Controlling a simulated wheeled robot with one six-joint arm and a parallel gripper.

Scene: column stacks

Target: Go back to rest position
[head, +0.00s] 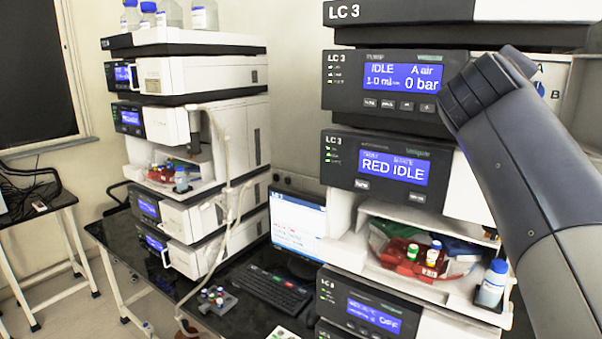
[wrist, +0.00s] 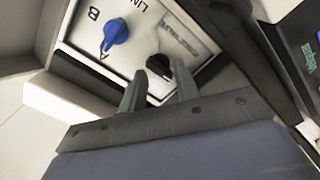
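My arm reaches in from the right side of the head view, in front of the right instrument stack; its gripper is hidden there. In the wrist view my gripper (wrist: 157,72) shows two grey fingers spread apart. A black knob (wrist: 160,67) on a white valve panel (wrist: 90,57) appears between and beyond the fingertips. I see no clear contact with it. A blue knob (wrist: 116,32) sits to the upper left on the same panel, between the letters A and B. Part of this panel shows behind my arm in the head view (head: 553,72).
The right LC 3 stack (head: 343,87) stands close to my arm. Its open bay holds a red tray (head: 402,264) with vials, and a bottle (head: 492,284) stands beside it. Another stack (head: 197,76), a monitor (head: 297,221) and a keyboard (head: 268,290) are farther left.

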